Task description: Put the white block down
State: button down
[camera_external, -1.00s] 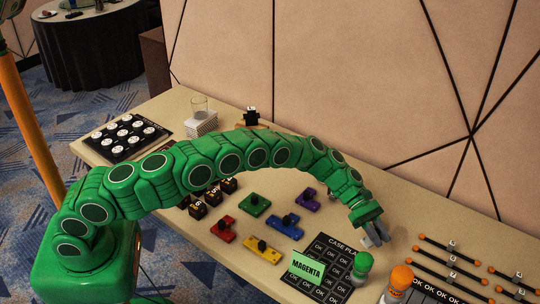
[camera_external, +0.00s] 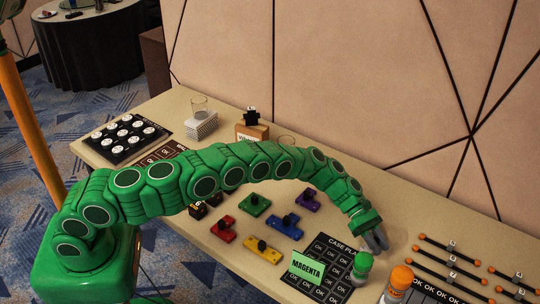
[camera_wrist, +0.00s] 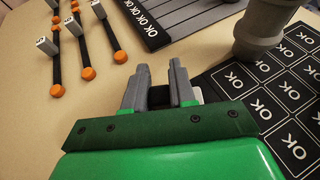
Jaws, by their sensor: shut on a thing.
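My gripper (camera_external: 376,240) is low over the table beside the right edge of the black case plan mat (camera_external: 321,250), behind the green-capped bottle (camera_external: 362,265). In the wrist view my gripper (camera_wrist: 159,82) has its two grey fingers closed in around something mostly hidden between and behind them. A small white patch (camera_wrist: 198,95) shows beside the right finger and may be part of the white block. I cannot tell whether it touches the table.
Several black rods with orange ends and tags (camera_external: 450,262) lie to the right. An orange-capped bottle (camera_external: 399,280) and a green MAGENTA card (camera_external: 308,267) stand near the front. Coloured pieces (camera_external: 284,228) lie left of the mat. Bare tabletop shows behind my gripper.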

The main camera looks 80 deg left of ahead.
jog(key=shift+f, duration=0.2)
jog(key=c, duration=0.9)
grip_release()
jog(key=shift+c, duration=0.2)
jog(key=shift+r, duration=0.45)
jog(key=v, duration=1.2)
jog(key=shift+s+f, duration=0.1)
